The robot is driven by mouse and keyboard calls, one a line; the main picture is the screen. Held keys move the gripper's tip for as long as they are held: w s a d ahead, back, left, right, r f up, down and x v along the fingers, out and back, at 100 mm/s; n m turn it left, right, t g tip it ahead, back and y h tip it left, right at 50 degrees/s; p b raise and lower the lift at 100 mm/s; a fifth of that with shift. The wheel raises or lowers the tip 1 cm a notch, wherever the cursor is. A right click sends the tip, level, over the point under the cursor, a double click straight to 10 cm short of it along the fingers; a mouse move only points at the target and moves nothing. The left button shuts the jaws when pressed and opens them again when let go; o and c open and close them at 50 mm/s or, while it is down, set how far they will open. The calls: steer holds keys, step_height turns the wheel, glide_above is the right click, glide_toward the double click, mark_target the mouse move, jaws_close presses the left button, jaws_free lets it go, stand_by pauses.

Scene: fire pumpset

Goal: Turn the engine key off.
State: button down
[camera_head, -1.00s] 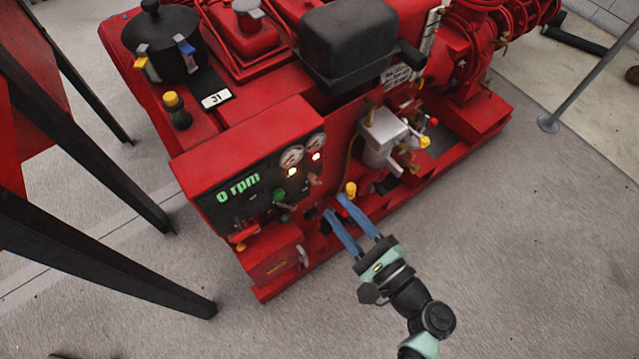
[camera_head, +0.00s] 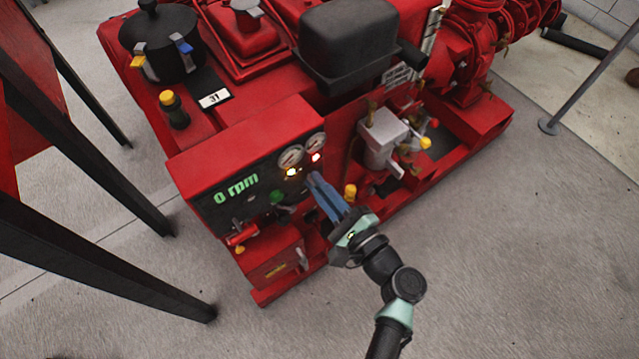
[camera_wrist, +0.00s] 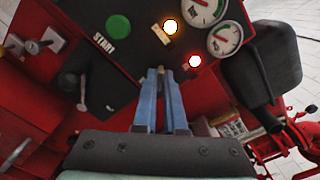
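The red control panel (camera_head: 247,160) has a green "0 rpm" display, two gauges, lit yellow and red lamps and a green start button (camera_wrist: 118,27). My gripper (camera_head: 314,180) reaches the panel below the red lamp (camera_head: 316,157), where the engine key sits. In the wrist view my blue fingers (camera_wrist: 160,76) are close together, with a small brownish piece, apparently the engine key (camera_wrist: 161,69), between their tips. The fingers hide most of the key, so its turn angle cannot be told.
A yellow-topped knob (camera_head: 350,191) stands just right of my fingers. A black lever (camera_wrist: 82,88) is left of them in the wrist view. A black box (camera_head: 347,45) sits on the engine. Dark frame legs (camera_head: 110,255) stand at the left.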

steer(key=shift+n+b, duration=3.35)
steer(key=shift+n, duration=1.05)
steer(key=c, duration=1)
jaws_free()
steer(key=p+v, duration=0.2)
steer(key=v, duration=1.1)
